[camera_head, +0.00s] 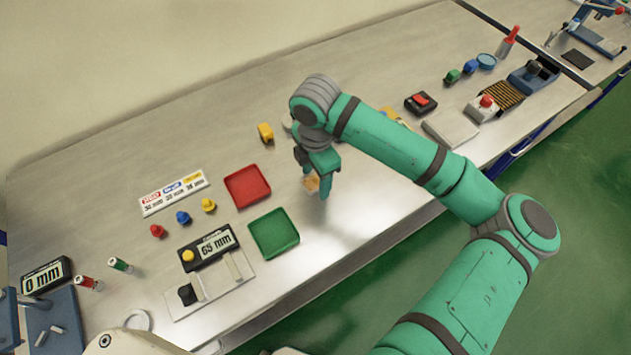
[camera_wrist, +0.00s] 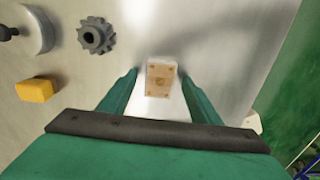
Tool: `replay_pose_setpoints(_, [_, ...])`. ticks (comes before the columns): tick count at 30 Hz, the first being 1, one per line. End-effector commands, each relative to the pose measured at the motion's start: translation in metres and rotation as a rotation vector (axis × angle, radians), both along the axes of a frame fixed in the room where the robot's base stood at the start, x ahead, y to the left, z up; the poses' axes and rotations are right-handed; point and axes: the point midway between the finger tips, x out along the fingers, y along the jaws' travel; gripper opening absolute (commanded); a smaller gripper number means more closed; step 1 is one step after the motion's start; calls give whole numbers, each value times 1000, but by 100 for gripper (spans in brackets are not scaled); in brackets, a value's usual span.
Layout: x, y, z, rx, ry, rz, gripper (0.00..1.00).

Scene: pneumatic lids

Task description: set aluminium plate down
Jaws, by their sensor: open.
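My gripper (camera_head: 316,186) is open above the bench, right of the red and green trays. In the wrist view its two fingers (camera_wrist: 160,76) stand on either side of a small rectangular piece with a tan, holed face (camera_wrist: 158,82) and a pale edge, with a gap to each finger. This piece may be the aluminium plate; its colour does not make that certain. In the head view it shows as a small tan patch (camera_head: 311,183) by the fingers, partly hidden. Whether it rests flat on the bench is hard to tell.
A red tray (camera_head: 247,186) and a green tray (camera_head: 274,233) lie left of my gripper. A yellow block (camera_head: 265,132) and a grey gear (camera_wrist: 96,36) are nearby. A pale grey slab (camera_head: 451,128) lies to the right. Bare bench lies towards the front edge.

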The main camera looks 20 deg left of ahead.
Motion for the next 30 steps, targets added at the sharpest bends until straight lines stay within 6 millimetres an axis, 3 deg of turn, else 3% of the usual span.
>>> replay_pose_setpoints(6, [0,0,0,0,0,0,55])
replay_pose_setpoints(12, [0,0,0,0,0,0,11])
replay_pose_setpoints(14, [0,0,0,1,-1,0,7])
replay_pose_setpoints(23, [0,0,3,1,-1,1,7])
replay_pose_setpoints(30, [0,1,27,3,-3,2,7])
